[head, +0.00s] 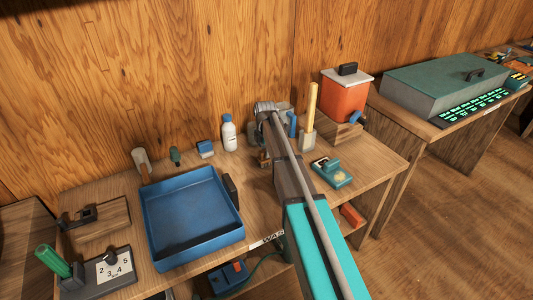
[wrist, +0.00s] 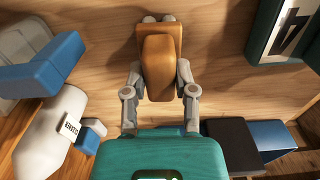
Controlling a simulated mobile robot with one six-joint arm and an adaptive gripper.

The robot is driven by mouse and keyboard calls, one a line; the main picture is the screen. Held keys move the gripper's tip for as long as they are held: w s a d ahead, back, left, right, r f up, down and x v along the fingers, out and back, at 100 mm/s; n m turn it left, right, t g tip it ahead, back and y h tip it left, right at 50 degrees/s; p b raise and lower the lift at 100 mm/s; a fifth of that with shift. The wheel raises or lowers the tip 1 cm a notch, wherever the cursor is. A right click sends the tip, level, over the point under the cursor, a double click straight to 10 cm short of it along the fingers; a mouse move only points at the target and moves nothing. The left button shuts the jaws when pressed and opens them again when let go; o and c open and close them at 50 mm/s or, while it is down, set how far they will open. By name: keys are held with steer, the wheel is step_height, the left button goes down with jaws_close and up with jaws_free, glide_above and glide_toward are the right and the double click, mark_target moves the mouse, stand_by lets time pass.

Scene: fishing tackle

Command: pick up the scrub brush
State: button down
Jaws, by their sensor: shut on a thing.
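The scrub brush (wrist: 160,68) shows in the wrist view as an orange-brown rounded block between the two grey fingers of my gripper (wrist: 158,75). The fingers press on it from both sides, so my gripper is shut on it. Its bristles are not seen. In the head view a small brown part of the brush (head: 264,158) shows beside my arm, near the middle of the workbench. My arm hides most of the gripper there. I cannot tell whether the brush touches the bench top.
A blue tray (head: 240,226) lies left of my arm. A white bottle (head: 228,136) and a small blue block (head: 205,149) stand behind it. To the right are a wooden-handled tool (head: 310,115), a teal device (head: 332,174) and an orange container (head: 345,98).

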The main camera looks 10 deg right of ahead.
steer(key=shift+r+p, duration=1.3)
steer(key=shift+r, duration=0.1)
steer(key=s+r+p, duration=1)
steer(key=s, duration=0.4)
steer(key=shift+d, duration=0.3)
steer(key=c, duration=1)
jaws_free()
jaws_close()
steer(key=shift+a, duration=0.1)
